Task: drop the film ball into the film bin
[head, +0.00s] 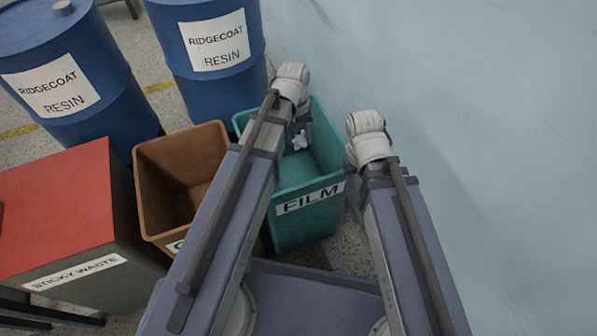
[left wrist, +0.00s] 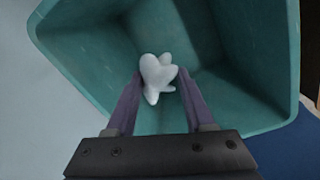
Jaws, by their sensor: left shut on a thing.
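The film ball (left wrist: 157,75) is a small white crumpled lump. In the left wrist view it sits between the fingertips of my left gripper (left wrist: 156,90), which is shut on it. The teal film bin (left wrist: 85,50) opens beneath the ball and looks empty where its inside shows. In the head view the film bin (head: 308,212) carries a FILM label, and the film ball (head: 300,141) shows over its opening below my left wrist. My right arm's wrist (head: 368,140) is by the bin's right side; its fingers are hidden.
A brown bin (head: 160,183) stands left of the film bin, its label partly covered by my left arm. A red-topped sticky waste box (head: 60,195) is further left. Blue resin drums (head: 215,80) stand behind. A pale blue wall (head: 480,150) fills the right.

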